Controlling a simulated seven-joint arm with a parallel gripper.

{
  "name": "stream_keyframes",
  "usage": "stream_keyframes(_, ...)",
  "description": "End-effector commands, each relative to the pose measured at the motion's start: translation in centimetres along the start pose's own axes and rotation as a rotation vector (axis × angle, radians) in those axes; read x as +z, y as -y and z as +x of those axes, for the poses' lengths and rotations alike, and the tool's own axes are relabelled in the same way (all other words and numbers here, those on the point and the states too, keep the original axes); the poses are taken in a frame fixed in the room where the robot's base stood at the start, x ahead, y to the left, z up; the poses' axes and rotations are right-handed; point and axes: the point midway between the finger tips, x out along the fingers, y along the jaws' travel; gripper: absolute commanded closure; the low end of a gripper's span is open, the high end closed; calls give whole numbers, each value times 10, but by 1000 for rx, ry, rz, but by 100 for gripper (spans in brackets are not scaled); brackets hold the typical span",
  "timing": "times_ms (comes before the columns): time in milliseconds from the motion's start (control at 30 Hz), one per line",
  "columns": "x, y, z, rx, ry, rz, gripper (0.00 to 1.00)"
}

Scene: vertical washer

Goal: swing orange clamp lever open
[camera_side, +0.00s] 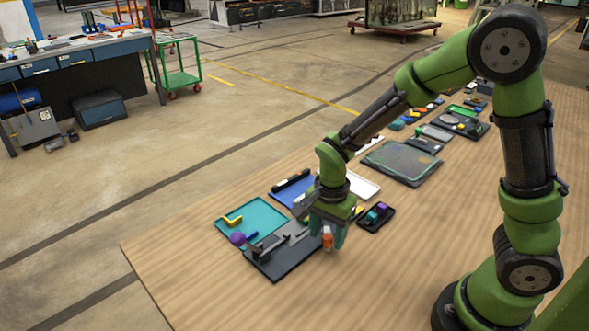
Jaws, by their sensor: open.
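The orange clamp lever (327,239) is a small orange piece at the right end of a dark grey fixture plate (277,268). Grey metal parts (283,242) stand on that plate. My gripper (327,230) points down over the plate's right end, with its fingers around or right beside the orange lever. It is open. The fingers partly hide the lever, and I cannot tell whether they touch it.
A teal tray (262,211) with a yellow piece and a purple ball (237,238) lie left of the plate. A small black bin (388,222) stands to the right. More trays and parts lie farther back. The front left of the table is clear.

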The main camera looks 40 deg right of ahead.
Motion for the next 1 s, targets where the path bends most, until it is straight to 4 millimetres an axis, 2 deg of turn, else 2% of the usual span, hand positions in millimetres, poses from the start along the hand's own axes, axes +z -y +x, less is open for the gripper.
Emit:
stream_keyframes(167, 0, 0, -3, 0, 0, -1, 47)
stream_keyframes(267, 0, 1, -14, -3, 0, -3, 47)
stream_keyframes(367, 0, 1, -32, -6, 0, -2, 47)
stream_keyframes(800, 0, 1, -136, -5, 0, -1, 47)
stream_keyframes(1000, 0, 0, -162, -2, 0, 0, 47)
